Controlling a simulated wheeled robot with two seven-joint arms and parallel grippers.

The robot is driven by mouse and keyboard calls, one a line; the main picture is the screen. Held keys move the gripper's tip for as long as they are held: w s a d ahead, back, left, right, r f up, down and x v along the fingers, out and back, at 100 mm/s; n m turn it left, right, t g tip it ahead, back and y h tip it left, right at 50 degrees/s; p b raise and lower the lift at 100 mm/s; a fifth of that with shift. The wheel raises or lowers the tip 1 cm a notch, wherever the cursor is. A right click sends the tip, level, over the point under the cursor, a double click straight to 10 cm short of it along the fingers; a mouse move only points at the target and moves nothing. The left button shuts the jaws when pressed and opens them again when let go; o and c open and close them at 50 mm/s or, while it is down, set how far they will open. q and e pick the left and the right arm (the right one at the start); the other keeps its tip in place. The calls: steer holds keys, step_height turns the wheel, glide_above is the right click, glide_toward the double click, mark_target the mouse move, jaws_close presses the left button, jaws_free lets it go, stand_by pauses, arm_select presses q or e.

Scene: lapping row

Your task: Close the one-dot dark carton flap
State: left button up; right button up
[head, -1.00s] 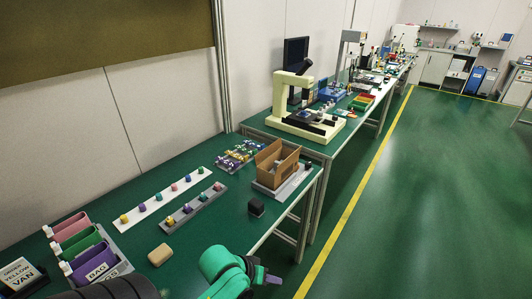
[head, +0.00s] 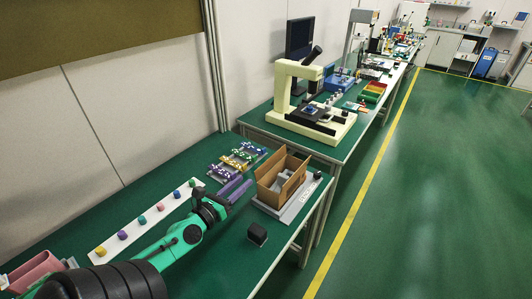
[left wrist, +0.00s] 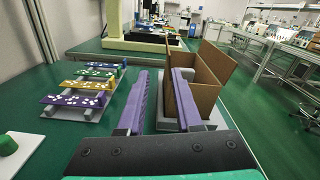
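The open brown cardboard carton (head: 270,191) stands upright on a pale grey base (head: 290,211) near the bench's right edge. Its raised panels show in the left wrist view (left wrist: 213,66); no dot marks can be made out, so I cannot tell which flap is the one-dot dark one. Grey contents (head: 284,179) show inside. My left gripper (head: 243,184) is just left of the carton, its purple fingers pointing toward it. In the left wrist view (left wrist: 163,72) the fingers are apart with nothing between them; the right finger overlaps the carton's near left side. My right gripper is out of view.
A rack of purple, yellow and green strips (head: 238,158) lies behind the left gripper. A black block (head: 257,233) sits in front of the carton. A white strip with coloured knobs (head: 140,226) lies left. A cream microscope (head: 310,115) stands on the farther bench.

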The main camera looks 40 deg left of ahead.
mark_target(268, 160)
arm_select(q)
steer(key=w+p, duration=0.1)
steer(key=w, duration=0.1)
steer(key=w+p, duration=0.1)
steer(key=w, duration=0.2)
steer(key=w+r+p, duration=0.1)
steer(key=w, duration=0.2)
steer(key=shift+w+d, duration=0.1)
steer(key=shift+d, duration=0.3)
steer(key=w, duration=0.2)
steer(key=shift+w+d, duration=0.1)
steer(key=shift+w, duration=0.3)
steer(key=shift+w+r, duration=0.15)
steer(key=shift+w, duration=0.2)
steer(key=shift+w+d, duration=0.1)
steer(key=shift+w, duration=0.2)
jaws_close()
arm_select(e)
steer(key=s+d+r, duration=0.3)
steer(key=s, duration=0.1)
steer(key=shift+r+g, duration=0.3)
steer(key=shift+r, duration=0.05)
